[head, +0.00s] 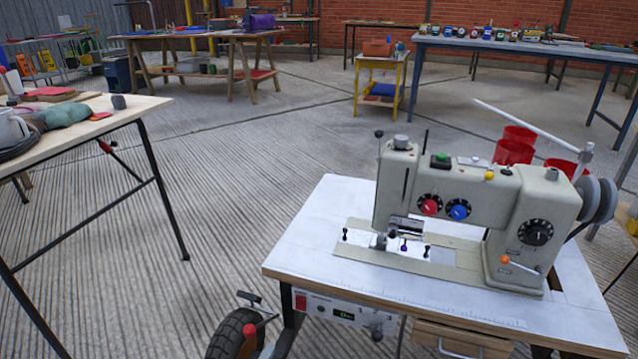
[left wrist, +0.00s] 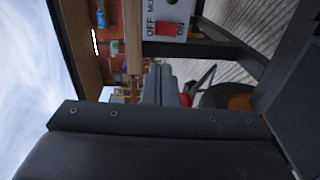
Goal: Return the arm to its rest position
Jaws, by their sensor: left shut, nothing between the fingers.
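My left gripper (left wrist: 160,82) shows in the left wrist view as dark grey fingers, closed together with nothing seen between them. It is close to the sewing table's underside and control box, and I cannot make it out clearly in the head view. The off/on switch (left wrist: 169,28) shows red near the top of the wrist view, and it also shows on the front of the table in the head view (head: 301,302). My right gripper is in neither view.
A beige sewing machine (head: 450,200) stands on a white-topped table (head: 310,245). A black wheel (head: 228,338) with a red-knobbed lever is at the table's lower left. A workbench (head: 150,104) stands at the left. Open floor (head: 240,165) lies between them.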

